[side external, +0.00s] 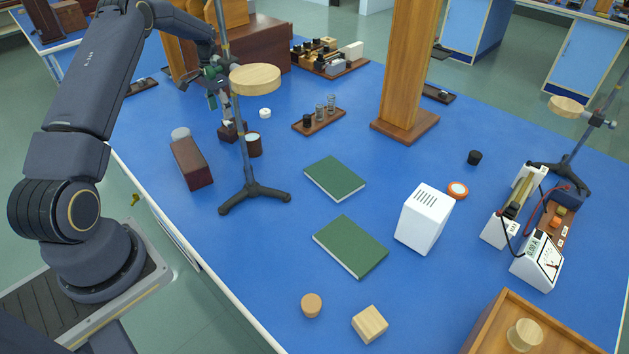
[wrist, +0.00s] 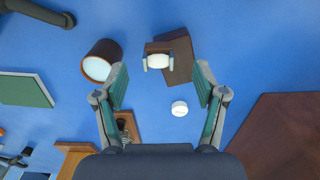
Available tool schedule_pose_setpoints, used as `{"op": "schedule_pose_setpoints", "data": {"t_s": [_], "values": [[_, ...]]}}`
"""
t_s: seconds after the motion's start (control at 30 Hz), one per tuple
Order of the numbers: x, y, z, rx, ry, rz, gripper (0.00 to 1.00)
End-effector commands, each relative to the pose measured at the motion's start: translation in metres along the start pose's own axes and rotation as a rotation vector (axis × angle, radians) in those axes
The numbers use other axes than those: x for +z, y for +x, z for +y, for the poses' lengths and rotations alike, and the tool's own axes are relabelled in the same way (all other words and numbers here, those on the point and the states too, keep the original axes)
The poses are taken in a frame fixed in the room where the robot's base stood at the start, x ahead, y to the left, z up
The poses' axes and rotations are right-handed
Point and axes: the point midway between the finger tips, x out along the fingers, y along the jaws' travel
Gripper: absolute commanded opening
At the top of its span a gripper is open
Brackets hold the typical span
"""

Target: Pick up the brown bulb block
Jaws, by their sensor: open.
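The brown bulb block (wrist: 180,50) lies on the blue table in the wrist view, with a small white bulb in a holder on top. In the side external view the block (side external: 231,132) shows partly, behind the stand's rod and beneath my gripper (side external: 218,100). In the wrist view my gripper (wrist: 160,68) is open, and the bulb shows between its two fingertips. The fingers appear to be above the block, with nothing held. Whether they touch it cannot be told.
A brown jar (side external: 254,145) stands close to the block. A stand with a round wooden plate (side external: 255,79) is just in front of my gripper. A small white disc (side external: 265,113) lies nearby. A dark red-brown box (side external: 191,162) and a rack (side external: 318,120) flank the area.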

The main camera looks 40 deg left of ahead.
Motion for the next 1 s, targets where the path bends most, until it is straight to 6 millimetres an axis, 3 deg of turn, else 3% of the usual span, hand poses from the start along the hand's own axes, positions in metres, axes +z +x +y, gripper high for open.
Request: {"op": "schedule_pose_setpoints", "data": {"t_s": [0.23,0.5,0.77,1.0], "values": [[-0.001,0.021,0.001,0.001,0.001,-0.001,0.71],[-0.004,0.059,0.003,0.0,0.0,0.0,0.71],[-0.004,0.063,0.002,-0.001,0.0,0.001,0.71],[-0.004,0.062,0.002,0.0,0.0,0.001,0.48]]}}
